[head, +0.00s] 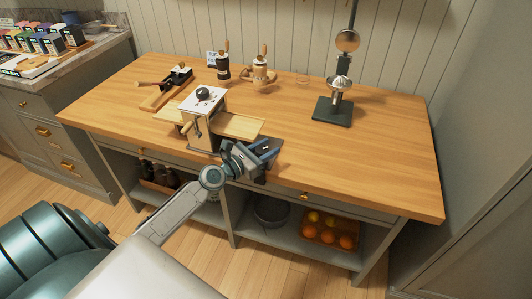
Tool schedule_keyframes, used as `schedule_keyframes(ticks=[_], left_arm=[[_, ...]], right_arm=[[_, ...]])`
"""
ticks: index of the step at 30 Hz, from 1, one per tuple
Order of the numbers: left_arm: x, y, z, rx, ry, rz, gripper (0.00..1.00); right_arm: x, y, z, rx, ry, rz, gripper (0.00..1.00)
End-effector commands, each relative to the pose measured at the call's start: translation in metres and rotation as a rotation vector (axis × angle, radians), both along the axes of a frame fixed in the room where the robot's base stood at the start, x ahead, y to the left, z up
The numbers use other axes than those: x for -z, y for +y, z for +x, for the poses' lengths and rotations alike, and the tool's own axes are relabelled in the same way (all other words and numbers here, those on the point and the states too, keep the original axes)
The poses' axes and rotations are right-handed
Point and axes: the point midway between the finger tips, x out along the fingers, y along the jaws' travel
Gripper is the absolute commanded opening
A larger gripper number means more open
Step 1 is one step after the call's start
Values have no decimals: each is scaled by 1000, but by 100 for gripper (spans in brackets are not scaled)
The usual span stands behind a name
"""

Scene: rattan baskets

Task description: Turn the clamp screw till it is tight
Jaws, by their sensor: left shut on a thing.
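A boxy device with a white top, a black knob and wooden side boards (203,118) stands at the front edge of the wooden worktop. My left gripper (268,157) is at the worktop's front edge, just right of this device. It is shut on a small dark part there, which appears to be the clamp screw. The fingers and wrist cover most of that part, so I cannot see its handle or how tight it sits. My right gripper is not in view.
A dark stand with a metal cup (337,100) is at the right of the worktop (390,150). Two small hand mills (223,66) (262,70) stand at the back. A wooden board with a black-topped tool (165,92) lies left. A crate of oranges (330,236) is on the shelf below.

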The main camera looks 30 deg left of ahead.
Motion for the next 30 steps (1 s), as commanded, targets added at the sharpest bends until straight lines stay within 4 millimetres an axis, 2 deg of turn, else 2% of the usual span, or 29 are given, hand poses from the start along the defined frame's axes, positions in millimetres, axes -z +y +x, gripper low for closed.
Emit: schedule_keyframes(ticks=[11, 12, 15, 25, 30], left_arm=[[-1, 0, 0, 3, -1, 1, 15], [-1, 0, 0, 3, -1, 1, 41], [-1, 0, 0, 3, -1, 1, 59], [0, 1, -2, 3, 1, 1, 59], [3, 6, -19, 4, 2, 5, 59]], right_arm=[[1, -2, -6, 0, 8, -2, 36], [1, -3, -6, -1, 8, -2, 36], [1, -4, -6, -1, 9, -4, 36], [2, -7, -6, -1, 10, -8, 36], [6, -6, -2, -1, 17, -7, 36]])
